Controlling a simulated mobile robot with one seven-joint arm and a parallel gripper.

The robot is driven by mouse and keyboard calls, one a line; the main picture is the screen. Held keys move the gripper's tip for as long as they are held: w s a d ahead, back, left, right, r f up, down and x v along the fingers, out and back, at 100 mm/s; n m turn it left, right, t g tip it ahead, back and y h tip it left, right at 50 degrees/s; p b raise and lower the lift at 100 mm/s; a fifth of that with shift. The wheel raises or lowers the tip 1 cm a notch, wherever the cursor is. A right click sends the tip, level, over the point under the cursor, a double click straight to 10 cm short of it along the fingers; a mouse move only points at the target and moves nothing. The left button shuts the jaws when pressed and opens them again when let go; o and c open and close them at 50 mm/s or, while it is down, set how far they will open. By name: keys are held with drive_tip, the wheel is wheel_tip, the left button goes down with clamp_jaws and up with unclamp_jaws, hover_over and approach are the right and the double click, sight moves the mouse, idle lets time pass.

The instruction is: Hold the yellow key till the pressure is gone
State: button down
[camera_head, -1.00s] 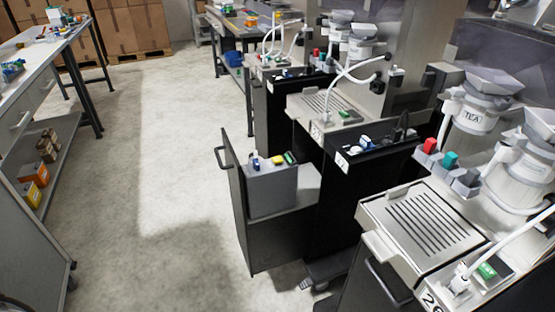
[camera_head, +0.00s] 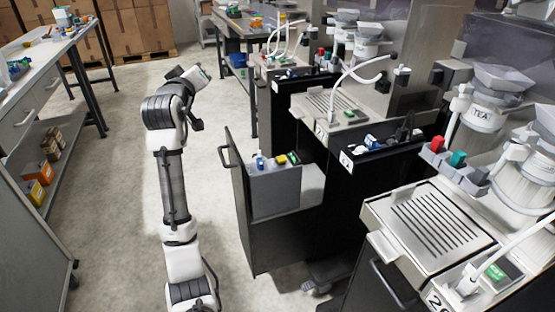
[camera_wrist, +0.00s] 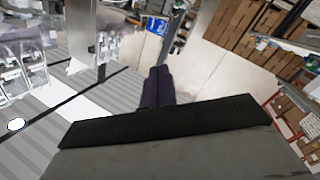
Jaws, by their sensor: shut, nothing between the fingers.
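The yellow key (camera_head: 281,160) is a small block on top of a grey box (camera_head: 275,193). The box stands inside a pulled-out black drawer (camera_head: 247,215) in the middle of the head view. A blue-and-white piece (camera_head: 260,163) is to the key's left and a green one (camera_head: 294,157) to its right. My arm stands upright to the left of the drawer, apart from the key. In the wrist view my gripper (camera_wrist: 158,80) has its dark fingers together, with nothing between them. The key cannot be made out in the wrist view.
A grey drip tray (camera_head: 432,228) and red, teal and grey levers (camera_head: 457,160) are at the right. Other dispensers line the row behind. A workbench (camera_head: 30,60) with a lower shelf is at the left. The floor (camera_head: 110,200) between is clear.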

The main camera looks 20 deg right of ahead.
drive_tip(key=d+f+m+g+h, duration=0.1)
drive_tip(key=d+f+g, duration=0.2)
drive_tip(key=d+f, duration=0.3)
drive_tip(key=d+f+m+g+h, duration=0.1)
drive_tip(key=d+f+g, duration=0.25)
drive_tip(key=d, duration=0.55)
drive_tip(key=g+y, duration=0.1)
drive_tip(key=g, duration=0.3)
hover_over(283, 156)
drive_tip(key=s+a, duration=0.2)
wheel_tip(283, 156, down, 7)
drive_tip(key=shift+w+d+f+m, duration=0.1)
drive_tip(key=shift+d+f+m, duration=0.1)
drive_tip(key=shift+m, duration=0.1)
drive_tip(key=shift+b, duration=0.3)
wheel_tip(283, 156, down, 6)
drive_tip(key=b, duration=0.6)
drive_tip(key=shift+f, duration=1.35)
drive_tip(key=shift+f, duration=0.15)
drive_tip(key=shift+f, duration=0.25)
drive_tip(key=shift+f, duration=0.6)
idle(0.4)
